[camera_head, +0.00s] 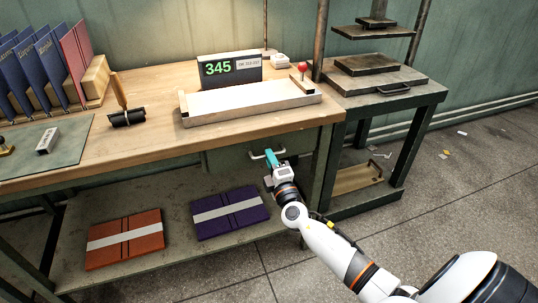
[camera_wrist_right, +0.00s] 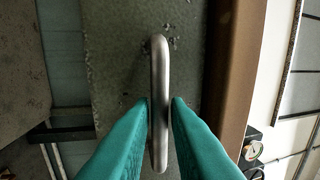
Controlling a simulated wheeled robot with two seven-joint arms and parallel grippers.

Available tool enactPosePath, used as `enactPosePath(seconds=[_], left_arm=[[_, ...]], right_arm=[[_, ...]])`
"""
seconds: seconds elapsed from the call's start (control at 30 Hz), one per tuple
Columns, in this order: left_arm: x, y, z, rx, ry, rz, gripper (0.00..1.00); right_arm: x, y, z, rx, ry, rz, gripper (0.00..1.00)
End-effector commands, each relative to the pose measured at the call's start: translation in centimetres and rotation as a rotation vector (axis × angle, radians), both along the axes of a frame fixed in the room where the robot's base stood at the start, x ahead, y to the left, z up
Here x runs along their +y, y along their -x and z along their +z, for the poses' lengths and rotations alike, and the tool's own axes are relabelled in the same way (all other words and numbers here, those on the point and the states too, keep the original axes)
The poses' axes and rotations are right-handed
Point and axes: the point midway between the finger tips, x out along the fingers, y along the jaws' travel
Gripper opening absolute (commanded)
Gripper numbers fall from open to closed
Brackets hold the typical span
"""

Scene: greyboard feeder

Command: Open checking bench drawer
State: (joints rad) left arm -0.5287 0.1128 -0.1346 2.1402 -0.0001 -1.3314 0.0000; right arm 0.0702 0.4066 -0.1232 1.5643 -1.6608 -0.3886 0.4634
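The checking bench drawer (camera_head: 228,160) is a dark green-grey front under the right part of the wooden bench top (camera_head: 150,150). It looks shut, flush below the top's front edge. Its metal bar handle (camera_head: 256,155) also shows in the right wrist view (camera_wrist_right: 159,60), running upright in that picture. My right gripper (camera_head: 271,157) is at the handle. The fingers partly cover the handle in the head view. My left gripper is out of view.
On the bench are a long pale tray (camera_head: 250,104), a display reading 345 (camera_head: 229,69), a roller (camera_head: 126,116) and blue books (camera_head: 30,70). Orange (camera_head: 125,240) and purple (camera_head: 230,212) folders lie on the lower shelf. A dark metal stand (camera_head: 385,100) adjoins the right.

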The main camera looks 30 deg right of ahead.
Motion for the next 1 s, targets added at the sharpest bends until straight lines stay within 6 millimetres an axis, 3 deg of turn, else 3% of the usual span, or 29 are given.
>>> enactPosePath(seconds=[0.13,0.47,0.57,1.0], left_arm=[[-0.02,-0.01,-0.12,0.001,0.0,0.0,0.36],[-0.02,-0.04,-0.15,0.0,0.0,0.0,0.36],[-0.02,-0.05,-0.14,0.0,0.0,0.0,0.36],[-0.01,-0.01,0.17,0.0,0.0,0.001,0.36]], right_arm=[[-0.25,-1.18,0.26,0.0,-0.002,0.0,0.15],[-0.31,-1.43,0.24,0.001,-0.002,0.001,0.15],[-0.31,-1.42,0.24,0.001,-0.002,0.0,0.0],[-0.29,-1.38,0.08,0.002,-0.002,0.001,0.0]])
